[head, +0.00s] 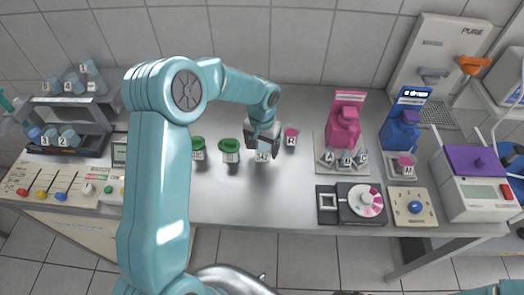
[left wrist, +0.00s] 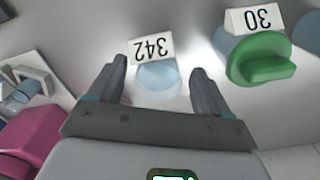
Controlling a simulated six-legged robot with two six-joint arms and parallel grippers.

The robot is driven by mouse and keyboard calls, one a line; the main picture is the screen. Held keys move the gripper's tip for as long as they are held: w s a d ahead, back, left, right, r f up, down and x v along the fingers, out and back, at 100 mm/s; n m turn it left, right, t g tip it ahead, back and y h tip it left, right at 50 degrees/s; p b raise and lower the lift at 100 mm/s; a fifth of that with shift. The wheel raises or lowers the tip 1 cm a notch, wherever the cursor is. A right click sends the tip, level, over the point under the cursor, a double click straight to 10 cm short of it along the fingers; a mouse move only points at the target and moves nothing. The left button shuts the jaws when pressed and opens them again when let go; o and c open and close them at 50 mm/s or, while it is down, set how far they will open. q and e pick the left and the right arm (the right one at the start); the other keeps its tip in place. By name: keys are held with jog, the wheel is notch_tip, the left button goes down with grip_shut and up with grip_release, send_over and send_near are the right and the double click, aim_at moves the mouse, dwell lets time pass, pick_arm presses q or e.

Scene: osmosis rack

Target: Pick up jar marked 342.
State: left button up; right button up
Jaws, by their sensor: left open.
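The jar marked 342 is a pale, translucent, bluish round vessel (left wrist: 158,84) in the left wrist view, with no green lid visible. Its white 342 label (left wrist: 152,48) stands beside it, and that label (head: 262,156) also shows in the head view. My left gripper (head: 262,142) is right above the jar and hides most of it in the head view. In the left wrist view my left gripper (left wrist: 158,78) is open, with one finger to each side of the jar. Contact cannot be seen. My right gripper is not in view.
Two green-lidded jars (head: 229,150) stand left of the gripper; one, labelled 30 (left wrist: 258,60), is close to a finger in the wrist view. A pink-topped item marked R (head: 291,137) is to the right.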

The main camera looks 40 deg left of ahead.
pick_arm(q)
jog(key=shift+w+d+f, duration=0.1)
jog(key=shift+w+f, duration=0.05)
jog(key=shift+f, duration=0.65)
jog(key=c, duration=1.1)
jog(key=shift+r, duration=0.1)
